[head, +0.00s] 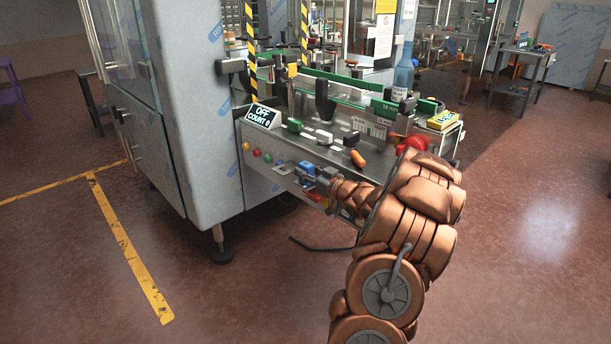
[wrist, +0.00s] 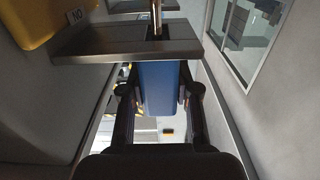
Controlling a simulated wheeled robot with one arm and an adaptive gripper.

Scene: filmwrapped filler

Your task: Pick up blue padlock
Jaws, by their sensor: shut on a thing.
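The blue padlock (wrist: 160,85) is in the middle of the wrist view, its flat blue body between the two dark fingers of my gripper (wrist: 160,94). The fingers are shut on its sides. A thin metal bar shows above it at a notch in a grey plate (wrist: 115,42). I cannot tell whether the padlock is attached to the plate. In the head view the padlock (head: 306,168) is a small blue shape at the machine's front panel, with my gripper (head: 316,175) at it, partly hidden by my wrist.
The machine's top (head: 325,140) holds green and white pieces, an orange item (head: 357,158), a blue bottle (head: 403,75) and an OFF sign (head: 263,115). Coloured buttons (head: 256,152) sit left of the padlock. A tall cabinet (head: 190,100) stands left. Floor at right is open.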

